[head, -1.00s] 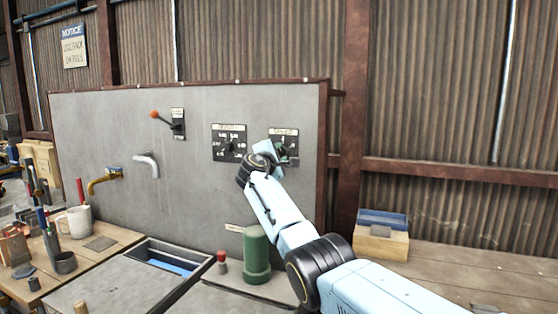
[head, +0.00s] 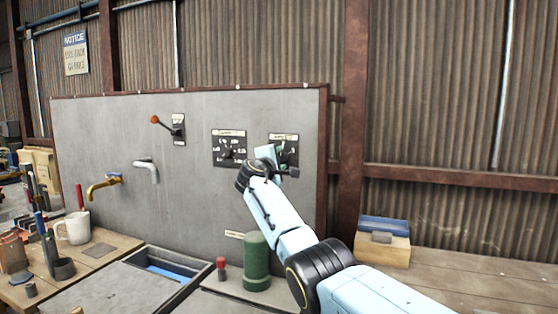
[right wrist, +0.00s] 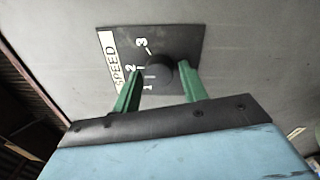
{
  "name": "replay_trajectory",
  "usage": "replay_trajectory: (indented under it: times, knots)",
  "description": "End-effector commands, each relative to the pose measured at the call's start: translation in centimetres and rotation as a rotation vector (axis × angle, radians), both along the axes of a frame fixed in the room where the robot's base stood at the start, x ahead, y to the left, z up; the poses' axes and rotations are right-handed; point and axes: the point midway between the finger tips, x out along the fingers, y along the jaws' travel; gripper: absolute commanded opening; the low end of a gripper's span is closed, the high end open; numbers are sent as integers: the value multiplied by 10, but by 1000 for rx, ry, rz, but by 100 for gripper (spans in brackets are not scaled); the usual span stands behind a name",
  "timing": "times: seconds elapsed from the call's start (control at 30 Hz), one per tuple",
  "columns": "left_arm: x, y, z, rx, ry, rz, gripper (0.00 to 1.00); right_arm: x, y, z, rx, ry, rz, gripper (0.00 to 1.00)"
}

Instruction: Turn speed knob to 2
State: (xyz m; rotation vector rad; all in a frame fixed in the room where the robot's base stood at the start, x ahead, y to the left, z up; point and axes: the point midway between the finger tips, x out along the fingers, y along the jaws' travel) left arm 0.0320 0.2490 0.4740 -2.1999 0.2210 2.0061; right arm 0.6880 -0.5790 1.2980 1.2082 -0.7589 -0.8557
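The speed knob (right wrist: 159,74) is a round dark knob on a black plate labelled SPEED (right wrist: 118,64), with marks 1, 2 and 3. In the right wrist view it sits between the two green fingers of my right gripper (right wrist: 163,76), with a gap showing beside the fingers. The fingers are spread. I cannot tell which mark the knob points to. In the head view the speed plate (head: 290,143) is at the right of the grey panel, and my right gripper in front of it hides the knob. My left gripper is not in view.
Left of the speed plate on the grey panel (head: 90,140) are another labelled dial plate (head: 229,148) and a lever with an orange ball (head: 155,119). A green cylinder (head: 256,262) and a small red-topped piece (head: 221,267) stand below my right arm.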

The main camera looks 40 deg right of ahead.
Motion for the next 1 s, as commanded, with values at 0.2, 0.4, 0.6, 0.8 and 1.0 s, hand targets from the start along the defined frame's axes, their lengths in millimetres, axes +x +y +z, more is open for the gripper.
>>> replay_trajectory:
  times: [0.2,0.4,0.6,0.8,1.0]
  knots:
    - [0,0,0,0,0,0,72,0,0,0,-1,0,0,53]
    - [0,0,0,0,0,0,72,0,1,0,-1,0,0,53]
    - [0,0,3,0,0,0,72,-5,13,0,-3,-3,2,53]
    - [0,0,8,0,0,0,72,-17,33,-1,-2,-1,3,53]
    - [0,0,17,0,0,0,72,-32,60,-2,-1,-1,3,53]
